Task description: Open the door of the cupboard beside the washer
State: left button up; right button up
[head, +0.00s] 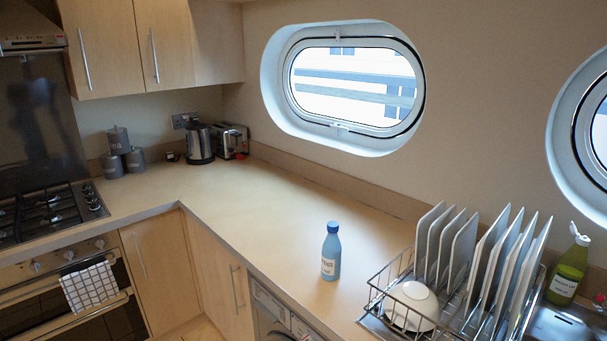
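The washer (271,304) shows only its top front part under the worktop at the bottom middle of the head view; the rest is cut off by the frame edge. Just left of it is the pale wood cupboard door (213,270), which looks shut. A vertical metal bar handle (236,288) is on the door's right side, close to the washer. The door's lower part is partly cut off by the frame edge. Neither of my grippers is in view.
The worktop (270,205) above is mostly clear, with a blue bottle (331,252) standing above the washer. A dish rack (440,295) with plates is at right. Another cupboard door (160,272) and an oven (80,300) are at left.

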aim_at(226, 282)
jog(key=i+j, duration=0.15)
jog(key=j, duration=0.2)
jog(key=i+j, duration=0.1)
jog(key=j, duration=0.3)
jog(key=i+j, duration=0.15)
jog(key=j, duration=0.2)
jog(key=i+j, duration=0.1)
jog(key=j, duration=0.25)
jog(key=u, duration=0.05)
